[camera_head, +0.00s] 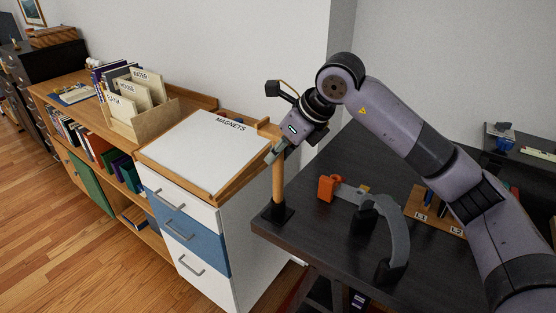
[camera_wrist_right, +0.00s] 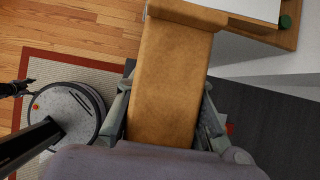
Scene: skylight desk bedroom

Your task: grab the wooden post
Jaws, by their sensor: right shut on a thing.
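The wooden post (camera_head: 278,183) stands upright in a black base (camera_head: 277,214) at the left corner of the dark desk in the head view. A wooden piece at its top is partly hidden by my gripper. My right gripper (camera_head: 274,154) is at the upper part of the post, its fingers shut on it. In the right wrist view the post (camera_wrist_right: 168,85) fills the middle, with a finger of my right gripper (camera_wrist_right: 165,125) on each side.
The dark desk (camera_head: 330,228) holds an orange and grey clamp-like tool (camera_head: 390,235) and a wooden board with labels (camera_head: 430,212). A white and blue drawer cabinet (camera_head: 190,240) with a white MAGNETS board (camera_head: 205,150) stands left. A round grey thing (camera_wrist_right: 72,112) is below.

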